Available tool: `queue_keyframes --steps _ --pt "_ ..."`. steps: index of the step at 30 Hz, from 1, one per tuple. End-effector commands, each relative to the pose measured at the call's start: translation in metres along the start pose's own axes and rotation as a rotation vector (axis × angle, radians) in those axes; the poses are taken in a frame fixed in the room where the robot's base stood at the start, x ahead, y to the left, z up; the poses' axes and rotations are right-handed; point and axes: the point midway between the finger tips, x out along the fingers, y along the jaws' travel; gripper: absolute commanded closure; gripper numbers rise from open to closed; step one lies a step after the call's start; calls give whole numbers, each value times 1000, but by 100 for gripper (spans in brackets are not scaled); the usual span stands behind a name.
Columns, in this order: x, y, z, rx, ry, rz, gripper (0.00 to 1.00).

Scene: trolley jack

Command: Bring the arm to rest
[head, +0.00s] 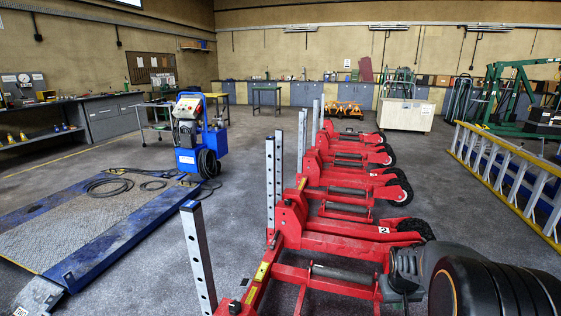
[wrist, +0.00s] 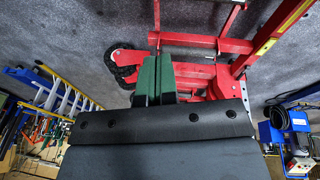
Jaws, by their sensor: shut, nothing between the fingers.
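My gripper (wrist: 155,80) shows in the wrist view as two green fingers set close together in front of a black bolted plate. It is shut and holds nothing. Behind the fingers are red trolley jack frames (wrist: 208,45), which the fingers and plate partly cover. I cannot tell the exact gap between the fingers and the red frames. In the head view, dark rounded parts of my arm appear at the lower right, in front of the nearest red jack (head: 322,243). The gripper's fingers do not show in the head view.
Several red jacks with upright perforated posts (head: 196,255) form a row. A blue-edged platform (head: 105,215) with hoses lies left, with a blue machine (head: 187,135) behind it. Grey floor is open between platform and jacks.

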Motion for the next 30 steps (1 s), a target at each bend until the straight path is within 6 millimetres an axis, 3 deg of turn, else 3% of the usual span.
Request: queue_keyframes --steps 1,6,9,12,15,19,30 --pt "-59 -12 0 -13 25 -9 100" --pt "-176 -55 28 -39 74 -61 100" --pt "-228 -74 49 -54 97 -94 100" --pt "-264 -87 70 -68 114 -125 100" --pt "-288 -96 86 -78 125 -149 100" --pt "-304 -102 99 -88 133 -169 100" --pt "-306 -104 103 -90 134 -174 100"
